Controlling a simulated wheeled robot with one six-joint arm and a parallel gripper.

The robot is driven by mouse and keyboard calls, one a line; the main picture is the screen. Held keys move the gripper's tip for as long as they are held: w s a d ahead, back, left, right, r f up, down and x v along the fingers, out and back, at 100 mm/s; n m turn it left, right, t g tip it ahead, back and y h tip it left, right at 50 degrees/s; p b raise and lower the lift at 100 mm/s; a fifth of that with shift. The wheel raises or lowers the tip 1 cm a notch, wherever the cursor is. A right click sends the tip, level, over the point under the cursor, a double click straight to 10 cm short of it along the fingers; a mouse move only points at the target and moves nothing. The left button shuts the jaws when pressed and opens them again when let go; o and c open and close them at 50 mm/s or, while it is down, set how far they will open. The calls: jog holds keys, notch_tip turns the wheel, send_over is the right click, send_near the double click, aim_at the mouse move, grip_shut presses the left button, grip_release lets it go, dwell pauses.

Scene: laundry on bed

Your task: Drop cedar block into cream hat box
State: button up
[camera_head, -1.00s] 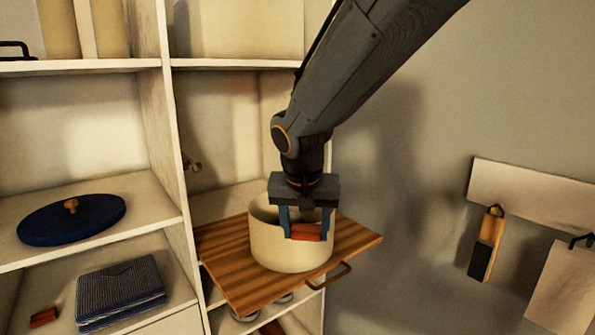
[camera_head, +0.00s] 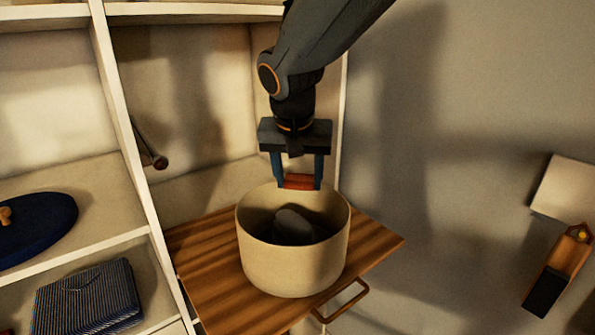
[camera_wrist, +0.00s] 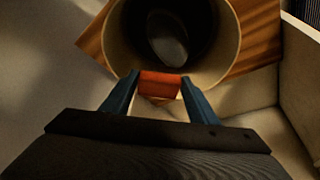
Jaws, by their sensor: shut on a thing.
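The cream hat box (camera_head: 290,268) stands open on a wooden pull-out board, and a grey rounded thing (camera_head: 293,228) lies inside it. My gripper (camera_head: 298,184) is shut on the reddish cedar block (camera_head: 299,181), above the back part of the box's opening in the head view. In the wrist view the block (camera_wrist: 160,84) sits between the two blue fingers, overlapping the near rim of the hat box (camera_wrist: 226,62). The grey thing also shows in the wrist view (camera_wrist: 167,40). The exact height of the block over the rim is hard to tell.
The wooden board (camera_head: 205,275) has a handle (camera_head: 343,302) at its front. Shelf walls stand to the left and behind. A blue round lid (camera_head: 38,225) and a striped folded cloth (camera_head: 88,298) lie on the left shelves. A brush (camera_head: 560,270) hangs on the right wall.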

jog(key=shift+f+b, duration=2.1)
jog(key=shift+f, duration=0.75)
jog(key=o, duration=1.1)
jog(key=shift+r, duration=0.1)
jog(key=b+v, duration=0.1)
jog(key=v, duration=0.6)
jog(key=shift+r+b, duration=0.3)
jog(key=shift+r, duration=0.05)
jog(key=shift+s, duration=0.15)
